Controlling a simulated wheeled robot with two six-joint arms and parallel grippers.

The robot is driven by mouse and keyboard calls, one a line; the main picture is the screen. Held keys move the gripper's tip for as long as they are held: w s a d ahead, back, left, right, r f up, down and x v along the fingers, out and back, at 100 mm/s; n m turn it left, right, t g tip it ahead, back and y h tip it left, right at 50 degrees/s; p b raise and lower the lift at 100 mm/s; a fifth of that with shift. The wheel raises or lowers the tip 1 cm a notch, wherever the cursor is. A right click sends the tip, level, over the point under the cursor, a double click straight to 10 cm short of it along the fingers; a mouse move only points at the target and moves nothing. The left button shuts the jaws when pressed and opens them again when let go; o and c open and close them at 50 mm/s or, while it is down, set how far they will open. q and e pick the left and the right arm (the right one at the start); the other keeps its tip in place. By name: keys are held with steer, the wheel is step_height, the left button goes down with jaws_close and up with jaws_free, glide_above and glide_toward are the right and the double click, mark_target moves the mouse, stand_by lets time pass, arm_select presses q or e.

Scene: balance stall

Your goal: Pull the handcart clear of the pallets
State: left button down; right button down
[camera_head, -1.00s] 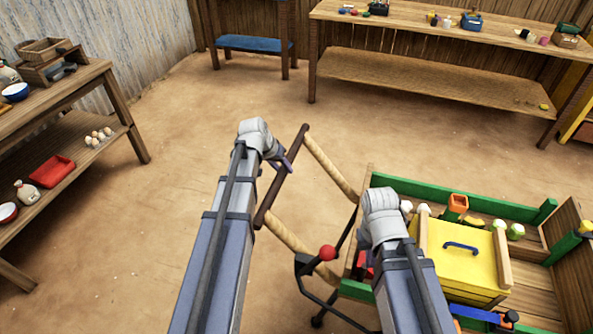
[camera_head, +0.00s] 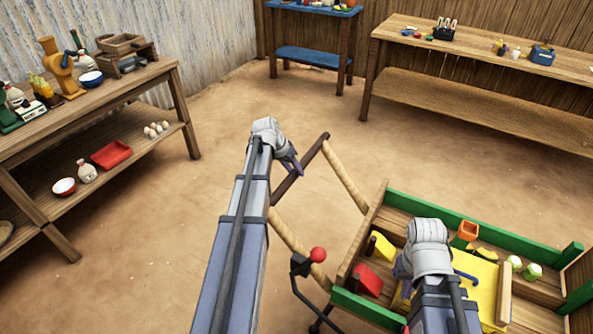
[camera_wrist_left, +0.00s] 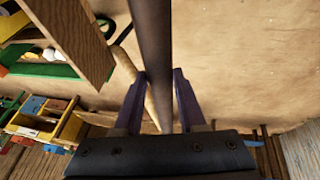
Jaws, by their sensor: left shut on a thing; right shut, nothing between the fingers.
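The handcart (camera_head: 470,218) is a wooden bed with green side rails at the lower right of the head view. Its handle is a dark crossbar (camera_head: 312,152) between two light wooden arms. My left gripper (camera_head: 290,166) is shut on this crossbar. In the left wrist view the dark crossbar (camera_wrist_left: 150,45) runs between the two purple fingers (camera_wrist_left: 158,100). My right gripper (camera_head: 402,268) is shut and empty over the cart bed, partly hidden by its own wrist. I cannot make out any pallets in the head view.
The cart carries a yellow box (camera_head: 482,285), an orange block and a red block (camera_head: 367,280). A red-knobbed lever (camera_head: 318,254) stands at its handle end. A wooden table (camera_head: 150,80) is at the left, a long bench (camera_head: 490,50) at the back. The dirt floor between is clear.

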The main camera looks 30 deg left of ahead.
arm_select(q)
steer(key=shift+a, duration=0.3)
steer(key=c, duration=0.7)
jaws_free()
steer(key=shift+a, duration=0.1)
steer(key=shift+o, duration=1)
steer(key=p+v, duration=0.7)
steer(key=shift+r, duration=0.4)
steer(key=shift+s, duration=0.15)
